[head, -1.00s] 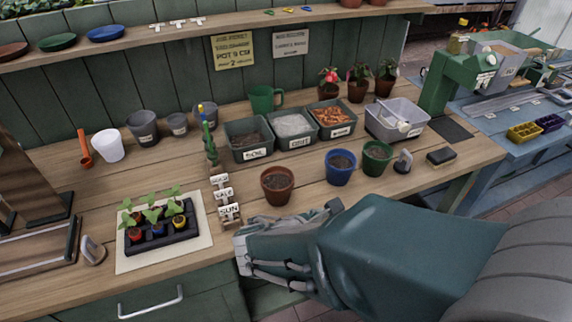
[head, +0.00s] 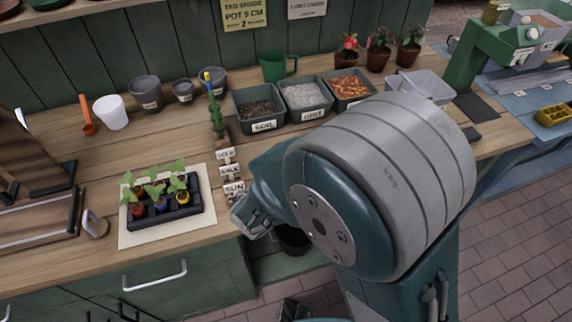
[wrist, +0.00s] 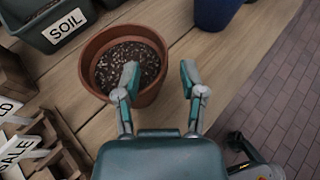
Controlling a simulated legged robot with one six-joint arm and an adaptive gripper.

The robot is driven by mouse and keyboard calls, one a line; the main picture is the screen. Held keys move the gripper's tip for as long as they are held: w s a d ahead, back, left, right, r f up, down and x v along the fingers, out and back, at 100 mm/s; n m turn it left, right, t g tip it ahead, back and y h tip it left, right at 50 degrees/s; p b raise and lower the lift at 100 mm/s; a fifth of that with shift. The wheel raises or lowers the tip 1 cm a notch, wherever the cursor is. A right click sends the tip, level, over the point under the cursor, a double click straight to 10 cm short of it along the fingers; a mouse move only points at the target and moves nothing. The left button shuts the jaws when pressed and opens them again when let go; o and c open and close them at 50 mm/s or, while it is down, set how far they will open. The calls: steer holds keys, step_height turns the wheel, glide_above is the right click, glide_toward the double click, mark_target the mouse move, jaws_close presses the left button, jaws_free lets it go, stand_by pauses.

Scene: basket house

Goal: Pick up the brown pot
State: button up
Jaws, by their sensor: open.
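The brown pot (wrist: 145,95), full of dark speckled soil, stands upright on the wooden bench in the wrist view. In the head view my arm hides it. My gripper (wrist: 159,76) is open and empty above the pot's near right side. In the wrist view its left finger overlaps the soil and its right finger lies over the bench outside the rim. The rim's right side shows between them. I cannot tell their height or whether they touch the pot. The gripper also shows partly in the head view (head: 254,214).
The soil bin (head: 258,112) stands behind the pot. Wooden sign holders (head: 228,172) stand to its left. A blue pot (wrist: 215,12) is to its right in the wrist view. A seedling tray (head: 160,217) lies farther left. Bare bench lies right of the pot.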

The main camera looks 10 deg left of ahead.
steer(key=x, duration=0.3)
steer(key=shift+w+d+f, duration=0.1)
steer(key=shift+w+d, duration=0.1)
steer(key=shift+w, duration=0.1)
jaws_close()
steer(key=shift+s, duration=0.1)
